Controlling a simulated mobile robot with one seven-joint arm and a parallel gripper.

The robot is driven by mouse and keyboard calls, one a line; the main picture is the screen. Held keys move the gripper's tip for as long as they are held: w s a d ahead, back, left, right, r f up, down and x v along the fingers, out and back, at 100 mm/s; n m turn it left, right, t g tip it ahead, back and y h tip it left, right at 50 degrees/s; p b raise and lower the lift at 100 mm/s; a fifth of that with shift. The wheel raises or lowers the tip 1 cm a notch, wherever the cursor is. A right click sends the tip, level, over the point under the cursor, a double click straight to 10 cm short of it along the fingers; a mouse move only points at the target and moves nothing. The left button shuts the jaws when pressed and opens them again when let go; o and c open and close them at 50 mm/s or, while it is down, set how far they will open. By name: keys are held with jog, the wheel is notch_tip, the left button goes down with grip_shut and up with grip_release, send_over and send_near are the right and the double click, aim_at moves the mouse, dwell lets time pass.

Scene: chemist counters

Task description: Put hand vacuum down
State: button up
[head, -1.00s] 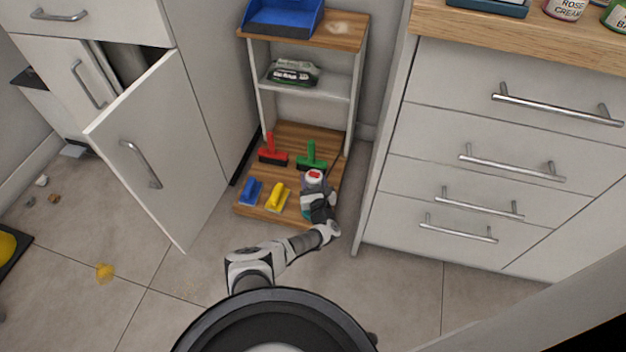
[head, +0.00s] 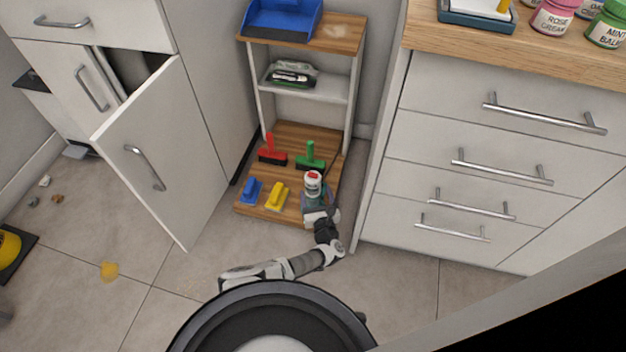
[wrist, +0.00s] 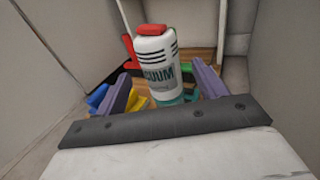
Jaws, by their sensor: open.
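The hand vacuum (head: 313,184) is white with a red top and a teal lower part. It stands upright on the right front of the low wooden shelf board (head: 297,142). In the wrist view the vacuum (wrist: 157,62) shows its black lettering and stripes. My gripper (wrist: 164,86) is open, with its purple fingers apart on either side of the vacuum's lower part. In the head view my gripper (head: 316,209) is low at the board's front edge, just in front of the vacuum. The vacuum's base is partly hidden by my gripper.
Red (head: 272,152), green (head: 311,158), blue (head: 250,189) and yellow (head: 276,196) brushes share the board. A drawer cabinet (head: 470,160) stands close on the right.

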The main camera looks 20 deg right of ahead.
jog(key=s, duration=0.1)
jog(key=s+p, duration=0.1)
jog(key=s, duration=0.3)
jog(key=shift+a+r, duration=0.15)
jog(key=shift+a, duration=0.15)
